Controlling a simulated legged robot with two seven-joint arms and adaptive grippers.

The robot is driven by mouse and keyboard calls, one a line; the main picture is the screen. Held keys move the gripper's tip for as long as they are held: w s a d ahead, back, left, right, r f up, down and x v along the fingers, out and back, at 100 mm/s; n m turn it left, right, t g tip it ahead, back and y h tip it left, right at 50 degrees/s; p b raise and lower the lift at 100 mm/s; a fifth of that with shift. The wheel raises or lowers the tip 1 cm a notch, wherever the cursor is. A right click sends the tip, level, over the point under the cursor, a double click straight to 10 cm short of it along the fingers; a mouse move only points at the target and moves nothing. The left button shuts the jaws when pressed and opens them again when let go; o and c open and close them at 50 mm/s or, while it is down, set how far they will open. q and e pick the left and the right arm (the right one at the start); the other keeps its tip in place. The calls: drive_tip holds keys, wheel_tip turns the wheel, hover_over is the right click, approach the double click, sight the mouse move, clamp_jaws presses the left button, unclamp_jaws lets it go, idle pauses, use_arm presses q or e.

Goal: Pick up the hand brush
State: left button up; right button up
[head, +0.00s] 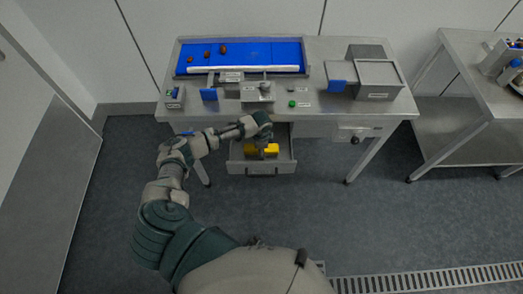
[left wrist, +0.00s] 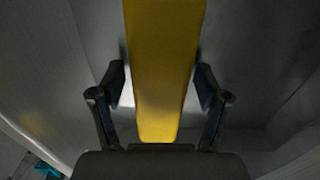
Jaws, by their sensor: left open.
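The hand brush (head: 249,149) is yellow and lies in the open drawer under the table. In the left wrist view a long yellow part of the brush (left wrist: 162,50) runs from the top edge down between my fingers. Its bristles cannot be made out. My left gripper (head: 263,150) reaches down into the drawer over the brush and hides its middle. In the left wrist view the gripper (left wrist: 161,80) is open, with one finger on each side of the yellow part and a gap visible on both sides. My right gripper is in neither view.
The drawer (head: 234,167) has grey walls around the brush. Above it the steel table (head: 320,108) carries a blue sorting bed (head: 262,52) with several dates, a green button (head: 292,104) and a metal box (head: 380,75). A second table (head: 440,150) stands at the right.

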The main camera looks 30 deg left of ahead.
use_arm(q)
drive_tip(key=shift+a, duration=0.1)
drive_tip(key=c, duration=1.3)
drive_tip(key=shift+c, duration=0.2)
drive_tip(key=shift+r, duration=0.15)
wheel_tip(320, 180, up, 10)
drive_tip(key=shift+f+p, duration=0.1)
drive_tip(key=shift+p, duration=0.35)
